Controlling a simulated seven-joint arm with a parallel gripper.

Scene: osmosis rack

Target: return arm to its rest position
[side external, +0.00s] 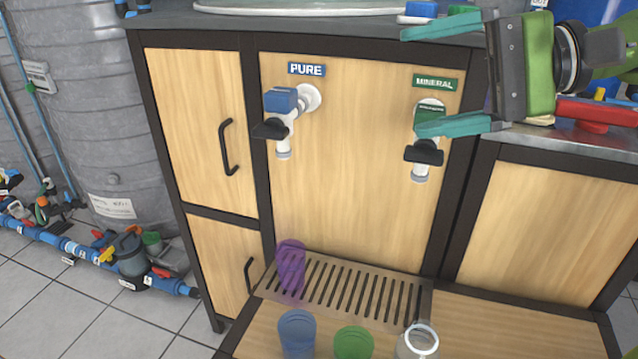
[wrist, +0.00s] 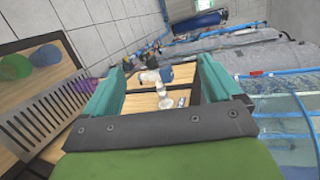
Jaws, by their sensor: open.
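My gripper (side external: 452,78) is at the upper right of the side external view, with its two teal fingers spread apart and nothing between them. It is in front of the cabinet, close to the MINERAL tap (side external: 428,140), and its lower finger overlaps that tap in the picture. In the wrist view the open fingers of my gripper (wrist: 165,90) frame the PURE tap (wrist: 160,78) some distance off. The PURE tap also shows in the side external view (side external: 284,105), with a blue body and a black lever.
A purple cup (side external: 290,268) stands on the slatted drip grate (side external: 350,290). A blue cup (side external: 297,333), a green cup (side external: 354,343) and a clear glass (side external: 418,342) stand in front. A red object (side external: 595,113) lies on the right counter. A grey tank (side external: 90,110) is at left.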

